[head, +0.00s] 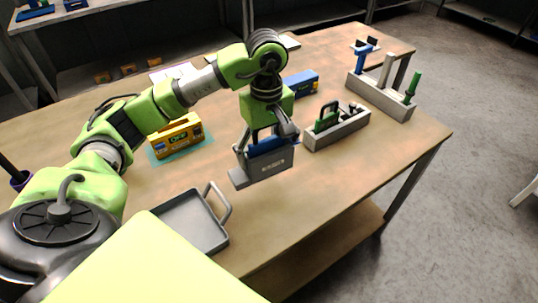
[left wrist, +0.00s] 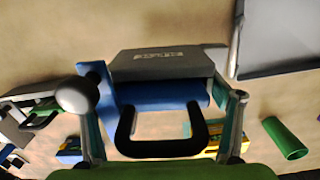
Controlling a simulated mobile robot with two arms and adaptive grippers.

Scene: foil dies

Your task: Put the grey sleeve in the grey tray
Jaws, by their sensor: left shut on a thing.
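The grey sleeve (head: 268,163) is a flat upright box with a pale label, with a blue piece (head: 265,144) in its top. In the left wrist view the sleeve (left wrist: 160,62) shows with the blue piece and a black loop handle (left wrist: 160,148). My left gripper (head: 266,148) is shut on the sleeve, one finger on each side. I cannot tell whether its underside touches the table. The grey tray (head: 190,222), shallow with a loop handle, lies empty in its visible part at the table's front, left of the sleeve. My right gripper is not in view.
A grey holder with a green-handled piece (head: 336,132) stands right of the sleeve. A grey rack (head: 380,98) with upright handles is farther right. A yellow case (head: 176,135) sits on a teal mat at left; a blue box (head: 301,84) lies behind. Table between sleeve and tray is clear.

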